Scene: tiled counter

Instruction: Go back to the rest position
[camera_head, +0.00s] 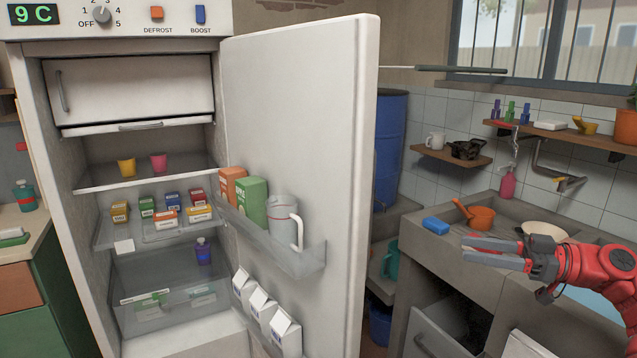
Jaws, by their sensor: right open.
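My right gripper (492,250) is in front of the sink counter at the right, on its red arm that comes in from the right edge. Its two grey fingers point left, are apart, and nothing shows between them. My left gripper is not in view. The fridge stands open at the left; its white door (292,110) is swung out to the right, with cartons and a jug on the door shelves. The right gripper is to the right of the door and apart from it.
The tiled counter (415,243) holds a blue sponge (435,225), an orange pot (481,217) and a pale bowl (545,230). A blue barrel (390,140) stands behind the door. A drawer (440,330) is open below the counter. Wall shelves (450,155) hang above.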

